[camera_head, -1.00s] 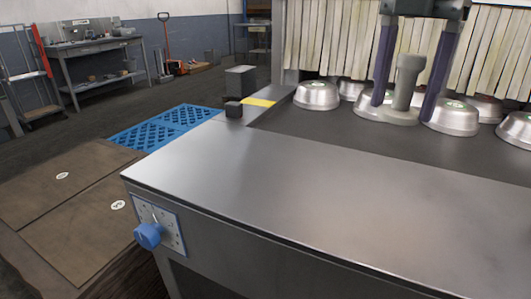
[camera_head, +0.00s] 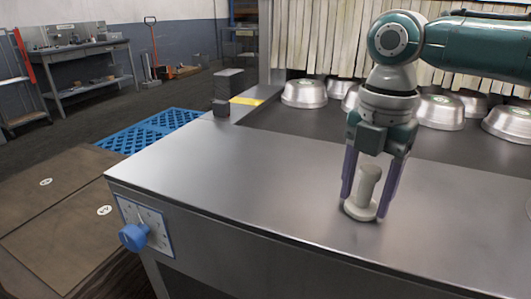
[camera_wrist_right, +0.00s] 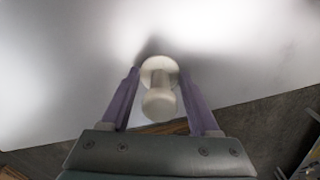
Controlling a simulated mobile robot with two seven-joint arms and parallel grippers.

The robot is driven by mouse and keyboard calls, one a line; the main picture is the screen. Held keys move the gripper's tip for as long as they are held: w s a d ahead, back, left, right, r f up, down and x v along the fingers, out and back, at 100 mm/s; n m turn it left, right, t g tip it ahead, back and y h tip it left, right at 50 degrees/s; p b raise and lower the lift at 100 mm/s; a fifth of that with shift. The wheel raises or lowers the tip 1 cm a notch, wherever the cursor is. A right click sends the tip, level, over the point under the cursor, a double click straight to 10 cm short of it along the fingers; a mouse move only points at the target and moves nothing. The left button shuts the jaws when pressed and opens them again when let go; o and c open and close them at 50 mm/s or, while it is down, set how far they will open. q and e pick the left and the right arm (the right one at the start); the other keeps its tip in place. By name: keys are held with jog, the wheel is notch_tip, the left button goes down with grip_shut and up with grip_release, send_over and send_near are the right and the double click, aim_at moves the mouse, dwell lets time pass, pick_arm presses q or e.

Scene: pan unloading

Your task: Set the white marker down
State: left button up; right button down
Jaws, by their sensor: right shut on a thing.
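The white marker (camera_head: 369,185) is a pale, pawn-like piece with a round flat base and a knobbed handle. It stands upright at the steel front ledge (camera_head: 260,190) of the machine. My right gripper (camera_head: 365,204) points down with its purple fingers on both sides of the marker, shut on it. In the right wrist view the marker (camera_wrist_right: 158,102) sits between the two fingers over bright steel, with a shadow beside it. Whether its base touches the steel or hovers just above, I cannot tell. My left gripper is not in view.
Several metal pans (camera_head: 304,93) stand on the dark belt (camera_head: 290,125) behind the ledge, before a pale strip curtain (camera_head: 330,40). A control panel with a blue knob (camera_head: 133,237) is on the front left. The ledge left of the marker is clear.

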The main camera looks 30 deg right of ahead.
jog(key=shift+f, duration=0.1)
jog(key=shift+c, duration=0.6)
grip_release()
